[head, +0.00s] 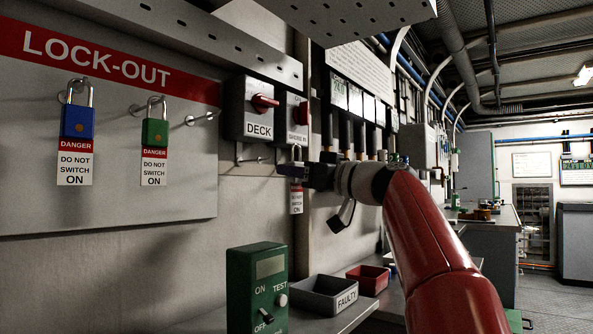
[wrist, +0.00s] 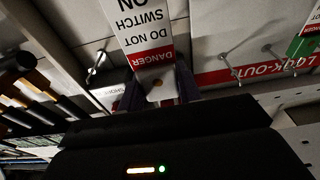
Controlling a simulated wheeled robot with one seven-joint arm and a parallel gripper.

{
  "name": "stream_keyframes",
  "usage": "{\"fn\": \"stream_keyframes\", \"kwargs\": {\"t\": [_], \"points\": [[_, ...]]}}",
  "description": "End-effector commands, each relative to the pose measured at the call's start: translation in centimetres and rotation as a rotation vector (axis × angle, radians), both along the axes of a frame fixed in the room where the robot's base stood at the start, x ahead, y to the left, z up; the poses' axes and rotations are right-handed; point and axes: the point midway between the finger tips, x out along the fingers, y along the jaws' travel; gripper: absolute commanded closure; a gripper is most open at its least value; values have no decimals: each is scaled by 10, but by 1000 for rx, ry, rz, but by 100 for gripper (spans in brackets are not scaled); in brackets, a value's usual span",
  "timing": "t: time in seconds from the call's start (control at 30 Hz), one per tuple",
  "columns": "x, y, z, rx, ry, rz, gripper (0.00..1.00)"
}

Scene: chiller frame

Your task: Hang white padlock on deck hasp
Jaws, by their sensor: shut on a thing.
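My gripper (head: 300,172) is shut on the white padlock, seen end-on in the wrist view (wrist: 155,88) between the two dark fingers. In the head view the fingers hide most of its body. The shackle (head: 297,152) shows above them, and its red-and-white danger tag (head: 296,199) hangs below. The deck hasp (head: 239,157) is a small metal loop under the grey DECK switch box (head: 247,110). It looks empty. The padlock is to its right in the head view, apart from it, in front of the neighbouring switch box.
The neighbouring switch box (head: 291,120) has its own red handle. Blue (head: 78,122) and green (head: 154,133) padlocks hang on the lock-out board (head: 110,205), beside a bare peg (head: 200,118). Below are a green tester (head: 256,288), a FAULTY bin (head: 326,296) and a red bin (head: 368,279).

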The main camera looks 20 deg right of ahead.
Motion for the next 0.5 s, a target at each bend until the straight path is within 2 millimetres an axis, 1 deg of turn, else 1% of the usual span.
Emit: {"fn": "stream_keyframes", "kwargs": {"t": [0.17,0.5], "points": [[4,2,1,1,0,8,93],[20,14,0,0,1,6,93]]}}
